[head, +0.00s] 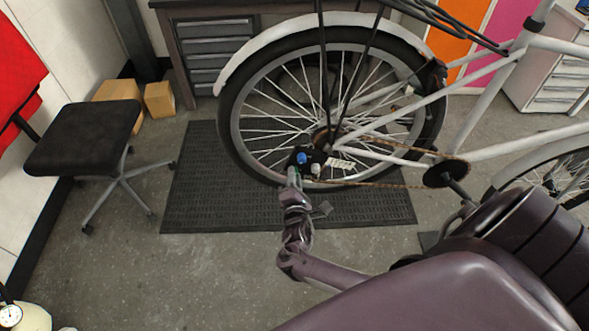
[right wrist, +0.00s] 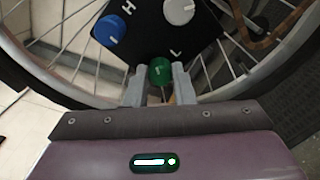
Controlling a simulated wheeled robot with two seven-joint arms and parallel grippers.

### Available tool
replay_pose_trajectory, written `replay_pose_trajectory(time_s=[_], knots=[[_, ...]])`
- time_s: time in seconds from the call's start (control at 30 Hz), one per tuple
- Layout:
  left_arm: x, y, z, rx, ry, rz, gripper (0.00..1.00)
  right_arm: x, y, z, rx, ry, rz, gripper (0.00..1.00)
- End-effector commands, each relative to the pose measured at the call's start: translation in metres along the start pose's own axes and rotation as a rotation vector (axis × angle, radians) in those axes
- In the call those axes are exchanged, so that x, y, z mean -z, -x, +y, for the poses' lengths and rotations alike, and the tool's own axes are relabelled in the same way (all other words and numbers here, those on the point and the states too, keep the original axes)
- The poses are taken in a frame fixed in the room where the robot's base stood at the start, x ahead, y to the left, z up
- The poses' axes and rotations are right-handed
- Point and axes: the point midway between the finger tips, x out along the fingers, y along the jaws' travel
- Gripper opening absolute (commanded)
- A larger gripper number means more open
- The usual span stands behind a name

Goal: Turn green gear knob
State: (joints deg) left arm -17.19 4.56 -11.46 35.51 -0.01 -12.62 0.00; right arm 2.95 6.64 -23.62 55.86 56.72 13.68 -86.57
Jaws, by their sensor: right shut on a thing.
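The green gear knob (right wrist: 160,71) sits at the lower corner of a black panel (right wrist: 157,35) in the right wrist view. My right gripper (right wrist: 160,80) has a grey finger on each side of it and is shut on it. In the head view, my right gripper (head: 294,177) is at the panel by the bike's rear wheel hub. The same panel carries a blue knob (right wrist: 110,30) and a pale grey knob (right wrist: 179,11), with white letters beside them. The blue knob (head: 301,158) also shows in the head view. My left gripper is out of view.
The rear wheel (head: 239,103) with its spokes and the chain (head: 390,185) are close to my right gripper. A black stool (head: 85,137) stands at left, and a workbench with drawers (head: 217,50) stands behind. A dark mat (head: 205,190) lies under the wheel.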

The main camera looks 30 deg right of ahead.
Motion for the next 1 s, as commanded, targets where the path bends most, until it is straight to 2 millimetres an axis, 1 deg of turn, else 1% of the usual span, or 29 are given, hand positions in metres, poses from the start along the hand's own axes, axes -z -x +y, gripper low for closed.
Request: replay_pose_trajectory(time_s=[0.13,0.17,0.3,0.33,0.57,0.67,0.77,1.0], knots=[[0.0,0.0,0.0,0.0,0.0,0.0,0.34,0.001,0.001,-0.001,0.002,-0.001,0.001,0.0],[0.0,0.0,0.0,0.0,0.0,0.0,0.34,0.001,0.001,-0.001,0.002,-0.001,0.001,0.23],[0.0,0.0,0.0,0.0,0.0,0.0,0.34,0.001,0.001,-0.001,0.002,-0.001,0.001,0.42],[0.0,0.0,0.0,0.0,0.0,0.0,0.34,0.001,0.001,-0.001,0.002,-0.001,0.001,0.44],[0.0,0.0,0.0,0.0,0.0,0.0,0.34,0.0,0.0,0.0,0.001,-0.002,0.001,0.44],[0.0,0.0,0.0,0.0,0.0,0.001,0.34,0.001,0.005,-0.001,0.001,-0.002,0.002,0.44],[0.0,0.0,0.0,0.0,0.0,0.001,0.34,0.001,0.018,-0.001,0.002,-0.001,0.004,0.44],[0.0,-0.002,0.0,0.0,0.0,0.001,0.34,0.001,0.059,-0.002,0.003,-0.003,0.003,0.44]])
